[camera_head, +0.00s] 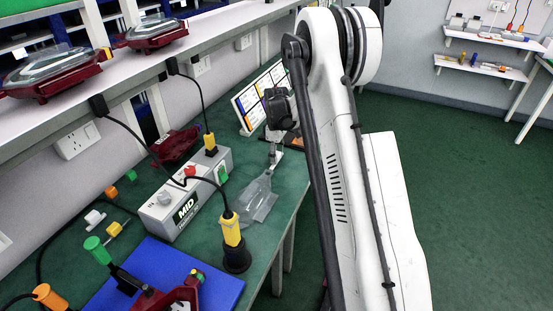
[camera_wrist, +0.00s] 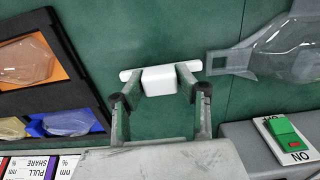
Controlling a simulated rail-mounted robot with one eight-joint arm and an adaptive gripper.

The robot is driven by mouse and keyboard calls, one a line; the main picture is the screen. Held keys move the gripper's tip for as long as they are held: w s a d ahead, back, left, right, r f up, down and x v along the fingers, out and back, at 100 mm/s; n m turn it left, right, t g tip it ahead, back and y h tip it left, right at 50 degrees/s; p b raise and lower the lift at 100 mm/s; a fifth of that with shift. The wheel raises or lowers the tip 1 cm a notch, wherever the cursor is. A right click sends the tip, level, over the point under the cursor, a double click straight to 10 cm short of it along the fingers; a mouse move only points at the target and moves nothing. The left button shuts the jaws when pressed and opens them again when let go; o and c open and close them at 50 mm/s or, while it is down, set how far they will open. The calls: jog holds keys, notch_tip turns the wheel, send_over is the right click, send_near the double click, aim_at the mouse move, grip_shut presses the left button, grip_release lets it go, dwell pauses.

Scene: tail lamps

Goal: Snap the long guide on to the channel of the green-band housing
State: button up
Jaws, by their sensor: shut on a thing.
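My gripper (camera_wrist: 160,82) is shut on a white guide (camera_wrist: 159,80), a block with a thin bar reaching out past both fingers. The guide is over the green bench top in the wrist view. In the head view my gripper (camera_head: 275,150) is small at the bench's far right end, and what it holds is hard to make out. A dark red housing (camera_head: 180,296) is on the blue mat (camera_head: 160,265) at the near end, cut by the frame edge. Another red housing (camera_head: 175,146) is behind the grey box. I cannot make out a green band or channel on either.
A clear part (camera_wrist: 285,52) lies right of the guide; a black tray (camera_wrist: 68,55) with clear pieces is left. The grey MID box (camera_head: 180,195) and yellow-black tool (camera_head: 233,240) stand on the bench. Red-based clear lamps (camera_head: 55,72) sit on the shelf.

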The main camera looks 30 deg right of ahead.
jog(key=shift+r, duration=0.6)
notch_tip(320, 180, up, 3)
jog(key=shift+f, duration=0.1)
jog(key=s+a+r, duration=0.3)
jog(key=a+r, duration=0.4)
jog(key=a, duration=0.4)
jog(key=shift+a+p, duration=0.15)
jog(key=shift+p, duration=0.15)
jog(key=o, duration=0.4)
jog(key=shift+c, duration=0.2)
jog(key=c, duration=0.5)
